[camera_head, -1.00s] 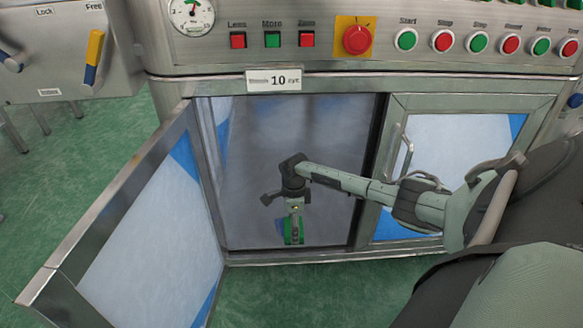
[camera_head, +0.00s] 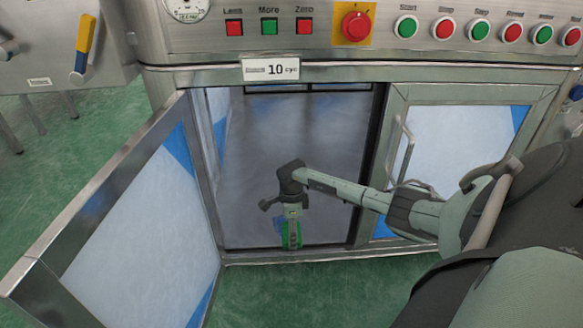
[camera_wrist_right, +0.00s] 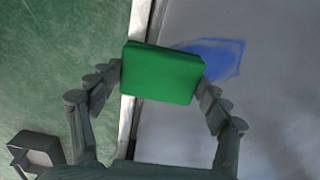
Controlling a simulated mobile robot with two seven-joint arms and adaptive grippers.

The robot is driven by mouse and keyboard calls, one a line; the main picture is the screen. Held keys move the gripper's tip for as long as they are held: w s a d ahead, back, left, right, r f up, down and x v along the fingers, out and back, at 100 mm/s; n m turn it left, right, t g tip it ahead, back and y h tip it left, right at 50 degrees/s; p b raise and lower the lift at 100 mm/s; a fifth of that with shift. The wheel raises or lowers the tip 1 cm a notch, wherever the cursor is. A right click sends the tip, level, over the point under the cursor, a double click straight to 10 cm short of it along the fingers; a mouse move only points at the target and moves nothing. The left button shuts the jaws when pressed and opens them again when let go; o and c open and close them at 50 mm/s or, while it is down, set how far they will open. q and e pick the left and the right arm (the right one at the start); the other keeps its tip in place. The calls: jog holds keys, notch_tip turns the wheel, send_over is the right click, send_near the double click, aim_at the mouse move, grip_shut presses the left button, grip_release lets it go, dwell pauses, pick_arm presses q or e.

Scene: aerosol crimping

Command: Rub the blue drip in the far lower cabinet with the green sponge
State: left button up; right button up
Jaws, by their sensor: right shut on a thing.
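The green sponge (camera_wrist_right: 161,73) is between the fingers of my right gripper (camera_wrist_right: 162,82), which is shut on it. In the head view the sponge (camera_head: 291,234) is at the front of the open cabinet (camera_head: 240,140), low down near its sill, below my right gripper (camera_head: 291,222). The blue drip (camera_wrist_right: 218,57) is a flat patch on the grey cabinet floor. It lies just beyond and to the right of the sponge in the wrist view, partly hidden by it. In the head view a small bit of the drip (camera_head: 278,224) shows left of the sponge. My left gripper is not in view.
The open cabinet door (camera_head: 140,235) swings out at the left. A closed door with a handle (camera_head: 405,150) is at the right. The control panel with buttons (camera_head: 357,26) is above. The metal sill (camera_wrist_right: 139,60) runs under the sponge in the wrist view.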

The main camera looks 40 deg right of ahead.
jog(key=shift+f+b, duration=0.7)
jog(key=shift+f, duration=0.25)
jog(key=shift+w, duration=0.1)
